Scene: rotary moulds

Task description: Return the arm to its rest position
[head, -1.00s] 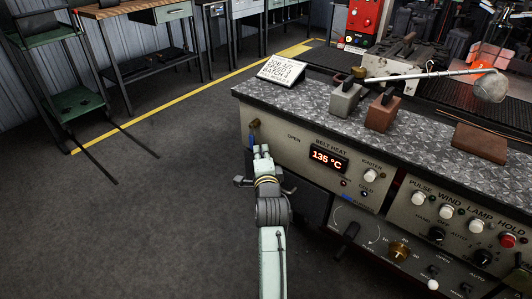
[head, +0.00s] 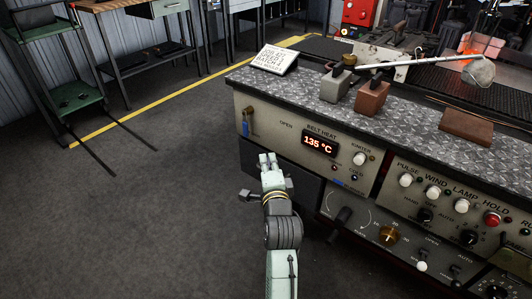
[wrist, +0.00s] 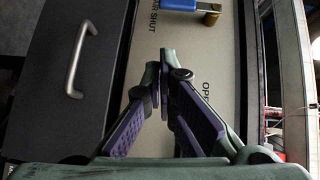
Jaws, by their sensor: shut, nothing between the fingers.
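My gripper (head: 266,160) is in front of the left part of the control bench (head: 285,118), left of the belt heat display (head: 319,143), which reads 135 °C. In the wrist view my gripper (wrist: 163,65) is shut and empty, its fingertips together. Beyond it is the pale panel with the "OPEN" and "SHUT" lettering (wrist: 185,60). A small lever with a blue grip (head: 246,124) sits on the panel above and left of my gripper. In the wrist view the blue grip (wrist: 178,5) is at the top, apart from the fingers.
A dark drawer with a metal handle (wrist: 82,60) is left in the wrist view. On the bench top are a sign card (head: 275,58), a grey block (head: 335,85), a reddish block (head: 371,97), a ladle (head: 480,72) and a brown slab (head: 467,126).

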